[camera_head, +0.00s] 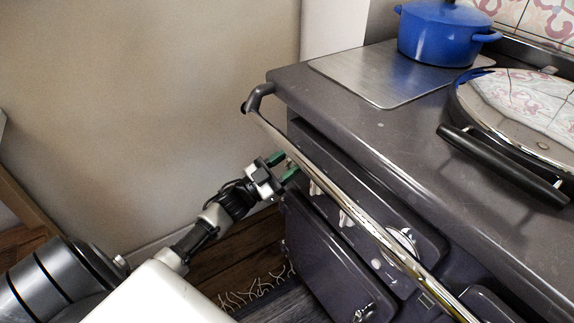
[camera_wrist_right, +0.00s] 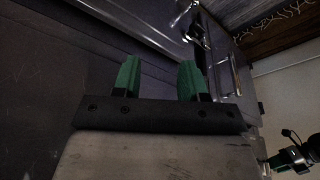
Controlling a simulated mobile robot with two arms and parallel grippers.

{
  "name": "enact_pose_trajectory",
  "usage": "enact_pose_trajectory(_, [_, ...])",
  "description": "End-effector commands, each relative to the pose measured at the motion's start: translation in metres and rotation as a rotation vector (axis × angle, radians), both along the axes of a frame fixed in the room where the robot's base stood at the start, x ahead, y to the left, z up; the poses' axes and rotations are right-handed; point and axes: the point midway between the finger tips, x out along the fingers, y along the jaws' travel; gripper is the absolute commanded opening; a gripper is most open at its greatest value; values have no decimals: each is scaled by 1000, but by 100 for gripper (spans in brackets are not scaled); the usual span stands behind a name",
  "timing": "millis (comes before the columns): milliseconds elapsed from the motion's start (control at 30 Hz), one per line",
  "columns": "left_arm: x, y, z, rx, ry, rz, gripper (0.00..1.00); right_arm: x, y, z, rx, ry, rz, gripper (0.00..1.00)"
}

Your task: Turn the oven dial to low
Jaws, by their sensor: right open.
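The dark range oven (camera_head: 330,262) stands at the right in the head view. On its front panel, under the rail, are small silver knobs (camera_head: 345,218) and a round silver-rimmed gauge or dial (camera_head: 402,241); the rail partly hides them, and I cannot read any setting. My left gripper (camera_head: 283,167) has its green fingers apart at the panel's left end, near the knobs; contact is unclear. My right gripper (camera_wrist_right: 158,78) is open and empty in the right wrist view, facing a dark oven surface. It is outside the head view.
A long metal rail (camera_head: 345,198) runs along the oven's front edge. A blue pot (camera_head: 440,35) stands on a metal plate, and a round lid with a black handle (camera_head: 503,165) lies at right. The wall is at the left.

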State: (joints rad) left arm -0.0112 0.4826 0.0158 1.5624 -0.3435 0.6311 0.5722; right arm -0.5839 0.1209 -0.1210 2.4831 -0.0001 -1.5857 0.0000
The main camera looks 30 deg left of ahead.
Motion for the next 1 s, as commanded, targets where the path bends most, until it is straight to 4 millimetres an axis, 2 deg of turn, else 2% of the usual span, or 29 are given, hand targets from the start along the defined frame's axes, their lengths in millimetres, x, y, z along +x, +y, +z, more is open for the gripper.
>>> enact_pose_trajectory(200, [1, 2, 0, 184, -74, 0, 19, 1, -1, -1, -2, -4, 0, 43])
enact_pose_trajectory(500, [1, 3, 1, 372, -152, 0, 19, 1, -1, -2, -3, -3, 0, 43])
enact_pose_trajectory(1000, [1, 3, 1, 477, -196, 1, 19, 2, -1, -2, -1, -6, 0, 43])
